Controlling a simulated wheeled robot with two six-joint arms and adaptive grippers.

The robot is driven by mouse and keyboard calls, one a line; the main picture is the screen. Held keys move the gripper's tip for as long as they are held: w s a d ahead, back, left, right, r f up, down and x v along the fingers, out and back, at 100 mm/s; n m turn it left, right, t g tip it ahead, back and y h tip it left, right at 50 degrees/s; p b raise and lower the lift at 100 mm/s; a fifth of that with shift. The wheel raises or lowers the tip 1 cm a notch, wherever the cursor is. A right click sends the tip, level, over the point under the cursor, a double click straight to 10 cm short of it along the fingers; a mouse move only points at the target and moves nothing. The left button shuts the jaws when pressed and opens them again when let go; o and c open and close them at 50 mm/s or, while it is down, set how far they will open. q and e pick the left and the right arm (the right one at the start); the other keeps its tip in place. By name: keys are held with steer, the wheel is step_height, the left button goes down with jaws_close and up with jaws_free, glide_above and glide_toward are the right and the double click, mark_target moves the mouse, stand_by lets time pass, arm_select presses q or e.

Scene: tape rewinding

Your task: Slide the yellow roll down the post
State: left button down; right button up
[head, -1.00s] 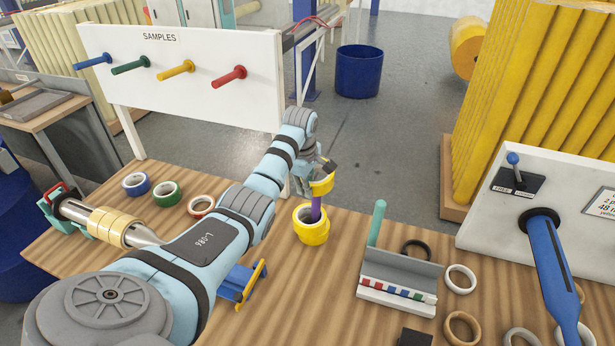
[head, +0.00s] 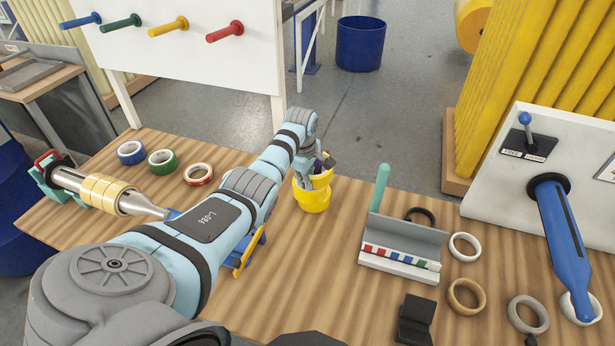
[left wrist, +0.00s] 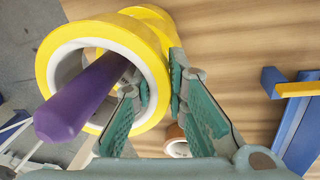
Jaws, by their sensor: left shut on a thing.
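The yellow roll (left wrist: 50,80) is around the purple post (left wrist: 75,105), with its white inner wall facing the left wrist camera. My left gripper (left wrist: 162,85) is shut on the roll's wall, one teal finger inside the ring and one outside. In the head view the held roll (head: 321,179) sits low on the post, just above or touching the yellow rolls (head: 312,200) at its foot; I cannot tell if a gap is left. The post's upper end is mostly hidden by my left gripper (head: 318,168) in the head view. My right gripper is not in view.
Blue, green and red-edged rolls (head: 162,160) lie on the wooden table (head: 300,260). A grey holder with a teal peg (head: 401,250) stands right of the post, with loose rings (head: 465,246) beside it.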

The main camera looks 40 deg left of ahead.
arm_select(q)
steer(key=c, duration=1.5)
jaws_free()
steer(key=shift+r, duration=0.1)
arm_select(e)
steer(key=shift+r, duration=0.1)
arm_select(q)
steer(key=r, duration=0.4)
steer(key=s+r, duration=0.1)
steer(key=r, duration=0.3)
steer(key=s+r, duration=0.1)
steer(key=r, duration=0.2)
steer(key=shift+s+d+r, duration=0.1)
steer(key=shift+d+r, duration=0.3)
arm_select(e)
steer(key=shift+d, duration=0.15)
